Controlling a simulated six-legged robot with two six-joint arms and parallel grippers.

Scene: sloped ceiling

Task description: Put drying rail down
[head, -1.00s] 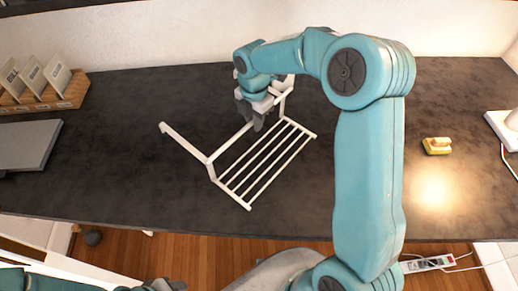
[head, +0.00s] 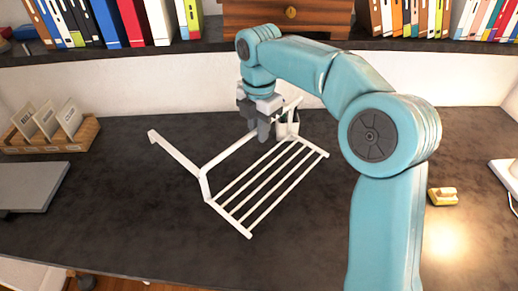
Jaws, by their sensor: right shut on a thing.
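The white drying rail (head: 205,187) is a frame with several parallel bars and a bent arm. It is at the middle of the dark desk (head: 110,230) in the head view. My right gripper (head: 262,128) is shut on the rail's long back bar, near its upper right end. The barred part appears at or just above the desk top; I cannot tell whether it touches. The gripper hides part of the bar. My left gripper is not in view.
A wooden card holder (head: 50,145) and a grey flat slab (head: 30,187) are at the left. A small yellow object (head: 443,196) lies at the right, by a white base (head: 508,175). A shelf with books (head: 120,22) and a wooden box (head: 285,15) runs along the back. The desk around the rail is clear.

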